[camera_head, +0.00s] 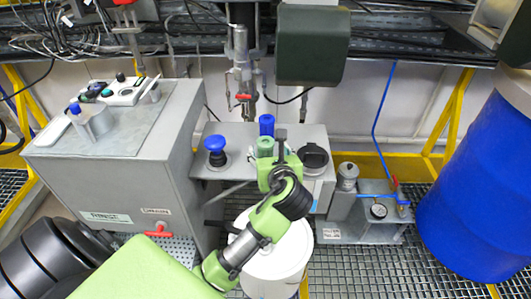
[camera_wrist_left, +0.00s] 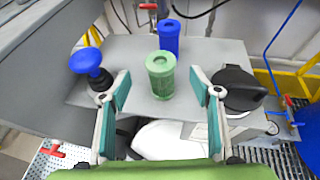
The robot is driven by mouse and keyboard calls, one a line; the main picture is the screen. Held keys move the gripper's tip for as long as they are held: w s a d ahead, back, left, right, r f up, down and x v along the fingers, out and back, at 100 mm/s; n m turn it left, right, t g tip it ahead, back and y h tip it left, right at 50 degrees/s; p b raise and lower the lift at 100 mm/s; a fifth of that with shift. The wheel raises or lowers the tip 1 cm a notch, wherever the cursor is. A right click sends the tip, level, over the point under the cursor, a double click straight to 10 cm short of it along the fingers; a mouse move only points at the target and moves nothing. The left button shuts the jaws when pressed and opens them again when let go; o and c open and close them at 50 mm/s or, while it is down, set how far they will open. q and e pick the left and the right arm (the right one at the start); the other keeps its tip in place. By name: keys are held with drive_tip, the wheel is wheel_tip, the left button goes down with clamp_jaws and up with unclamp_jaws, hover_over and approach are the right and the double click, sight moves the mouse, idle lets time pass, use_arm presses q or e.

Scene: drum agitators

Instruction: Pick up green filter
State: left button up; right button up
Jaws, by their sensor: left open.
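The green filter (camera_wrist_left: 161,76) is a small upright cylinder on the grey ledge (camera_wrist_left: 130,58), in front of a blue filter (camera_wrist_left: 169,36). In the head view the green filter (camera_head: 265,146) shows just beyond my left gripper (camera_head: 279,163). In the left wrist view my left gripper (camera_wrist_left: 163,92) is open, with one finger on each side of the green filter and space on both sides. Neither finger appears to touch it. My right gripper is not in view.
A blue knob (camera_wrist_left: 86,62) stands left of the fingers and a black round cap (camera_wrist_left: 238,88) right of them, close to the right finger. A white bucket (camera_head: 275,262) stands below the ledge. A blue drum (camera_head: 480,190) is at the right.

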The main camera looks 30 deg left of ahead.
sight(267, 148)
use_arm(q)
drive_tip(key=x, duration=0.3)
drive_tip(key=shift+f+x, duration=0.3)
drive_tip(key=shift+x, duration=1)
drive_tip(key=shift+f+x, duration=0.3)
drive_tip(key=shift+x, duration=1)
drive_tip(key=shift+s+d, duration=0.15)
drive_tip(key=shift+s, duration=0.05)
drive_tip(key=c, duration=1.2)
